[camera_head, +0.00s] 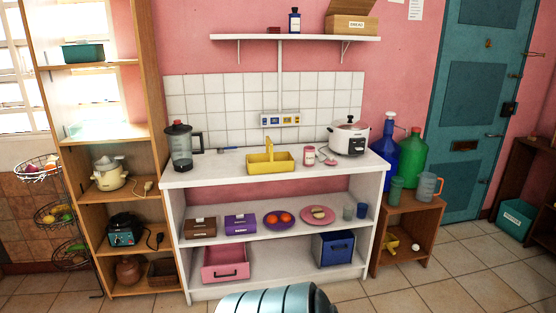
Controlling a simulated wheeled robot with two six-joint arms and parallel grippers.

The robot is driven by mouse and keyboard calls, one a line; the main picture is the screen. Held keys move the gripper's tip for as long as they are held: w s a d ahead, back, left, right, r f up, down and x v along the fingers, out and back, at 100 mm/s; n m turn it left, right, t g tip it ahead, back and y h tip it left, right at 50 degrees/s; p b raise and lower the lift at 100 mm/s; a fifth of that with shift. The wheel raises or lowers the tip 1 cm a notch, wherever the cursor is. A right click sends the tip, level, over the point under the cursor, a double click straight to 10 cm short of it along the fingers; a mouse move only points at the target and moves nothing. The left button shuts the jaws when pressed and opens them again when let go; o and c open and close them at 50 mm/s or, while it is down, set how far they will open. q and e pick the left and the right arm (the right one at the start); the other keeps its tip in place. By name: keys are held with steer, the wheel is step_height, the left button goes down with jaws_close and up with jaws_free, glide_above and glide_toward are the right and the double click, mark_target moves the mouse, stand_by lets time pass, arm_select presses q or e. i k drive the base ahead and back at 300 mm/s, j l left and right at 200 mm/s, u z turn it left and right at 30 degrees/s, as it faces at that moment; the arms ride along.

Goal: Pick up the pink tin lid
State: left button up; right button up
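A small pink tin (309,156) with a pale label stands on the white counter, between the yellow caddy and the rice cooker. A small flat pink piece (330,162), which looks like the tin lid, lies on the counter just right of the tin. It is too small to make out clearly. Neither of my grippers shows in the head view. A light blue rounded part of my own body is at the bottom edge.
The yellow caddy (269,160) stands left of the tin, and the white rice cooker (349,139) stands to its right. A blender (181,147) is at the counter's left end. The wall shelf (295,38) hangs above. The front counter strip is clear.

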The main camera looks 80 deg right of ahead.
mark_target(331, 161)
steer(key=z, duration=3.15)
